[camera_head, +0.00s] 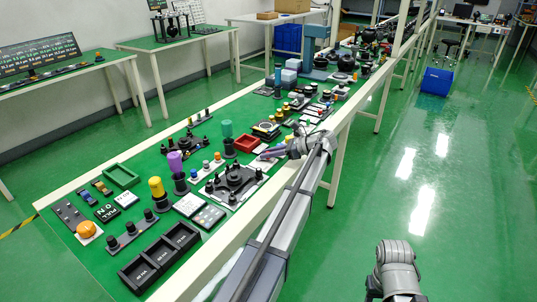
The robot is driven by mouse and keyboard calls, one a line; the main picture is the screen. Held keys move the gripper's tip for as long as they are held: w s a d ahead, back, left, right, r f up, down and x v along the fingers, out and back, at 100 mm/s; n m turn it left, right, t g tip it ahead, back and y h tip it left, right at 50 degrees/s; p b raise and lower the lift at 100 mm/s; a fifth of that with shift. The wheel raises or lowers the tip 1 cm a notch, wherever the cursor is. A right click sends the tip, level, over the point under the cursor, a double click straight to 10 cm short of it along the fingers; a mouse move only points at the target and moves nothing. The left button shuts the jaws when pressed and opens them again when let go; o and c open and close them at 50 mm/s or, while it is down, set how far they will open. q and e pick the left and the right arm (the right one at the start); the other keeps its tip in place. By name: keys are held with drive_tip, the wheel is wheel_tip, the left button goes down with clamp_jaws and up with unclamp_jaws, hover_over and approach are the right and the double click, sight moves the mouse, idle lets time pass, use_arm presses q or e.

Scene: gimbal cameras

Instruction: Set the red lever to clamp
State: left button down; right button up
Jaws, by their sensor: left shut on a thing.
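My left gripper (268,154) is at the near side of the table, reaching over a small white plate (262,164). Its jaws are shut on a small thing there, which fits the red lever. The lever itself is hidden by the gripper or too small to make out, so its setting cannot be read. Part of my right arm shows at the bottom right; its gripper is not in view.
The long green table (88,175) is crowded with fixtures. A purple-topped post (176,161), a yellow-topped post (156,188) and black bins (160,257) stand to the left.

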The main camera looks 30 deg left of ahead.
use_arm(q)
drive_tip(key=c, duration=0.8)
unclamp_jaws()
drive_tip(key=shift+o, duration=0.2)
drive_tip(key=p+v, duration=0.3)
drive_tip(key=v, duration=0.4)
drive_tip(key=shift+w+d+r, duration=0.15)
drive_tip(key=shift+d+r, duration=0.1)
